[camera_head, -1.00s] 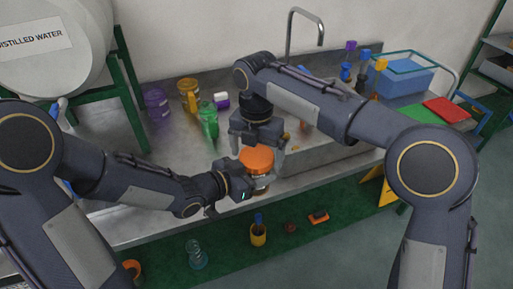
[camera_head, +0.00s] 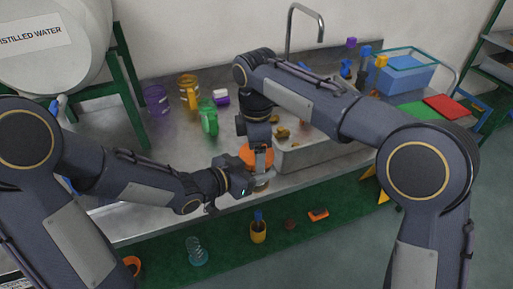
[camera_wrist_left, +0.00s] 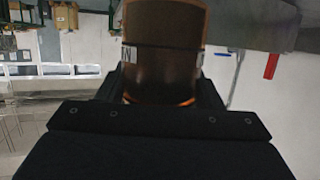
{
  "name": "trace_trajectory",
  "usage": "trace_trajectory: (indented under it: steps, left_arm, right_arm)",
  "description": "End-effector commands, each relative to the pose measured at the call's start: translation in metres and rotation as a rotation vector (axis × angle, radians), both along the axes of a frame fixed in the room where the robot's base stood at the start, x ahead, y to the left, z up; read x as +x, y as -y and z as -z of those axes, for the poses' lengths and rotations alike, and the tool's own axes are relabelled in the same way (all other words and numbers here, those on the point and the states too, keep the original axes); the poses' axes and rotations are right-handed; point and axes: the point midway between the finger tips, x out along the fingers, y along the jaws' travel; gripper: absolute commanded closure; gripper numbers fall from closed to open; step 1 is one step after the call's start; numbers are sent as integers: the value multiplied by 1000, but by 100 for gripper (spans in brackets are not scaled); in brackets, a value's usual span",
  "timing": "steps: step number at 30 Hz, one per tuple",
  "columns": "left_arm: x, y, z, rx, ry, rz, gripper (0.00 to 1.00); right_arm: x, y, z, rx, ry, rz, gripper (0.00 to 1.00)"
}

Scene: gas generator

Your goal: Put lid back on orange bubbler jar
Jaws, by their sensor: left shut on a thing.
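Whether the lid sits fully on the jar is hidden. My left gripper (camera_head: 254,184) is shut on the jar from the left. In the left wrist view the jar (camera_wrist_left: 163,60) looks brown and see-through between the fingers, with an orange rim at its lower end. My right gripper (camera_head: 261,160) comes down from above, one finger in front of the lid. Its other finger is hidden, so its grip is unclear.
A green jar (camera_head: 208,120), a yellow jar (camera_head: 188,92) and a purple jar (camera_head: 156,100) stand on the counter behind. The sink (camera_head: 320,152) with yellow pieces is just right of the jar. A blue bin (camera_head: 408,78) is at the back right.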

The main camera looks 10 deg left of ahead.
Motion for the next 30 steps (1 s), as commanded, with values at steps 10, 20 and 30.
trace_trajectory:
  steps: [10, 20, 30]
  left_arm:
    - [0, 1, -1, 0, 4, 4, 100]
    - [0, 1, -1, -1, 3, 2, 100]
    - [0, 0, -1, -1, 3, 1, 100]
  right_arm:
    - [0, -1, 0, 2, 2, 148, 52]
    - [0, -1, 0, 2, 1, 145, 3]
    - [0, -1, -21, 5, 2, 144, 3]
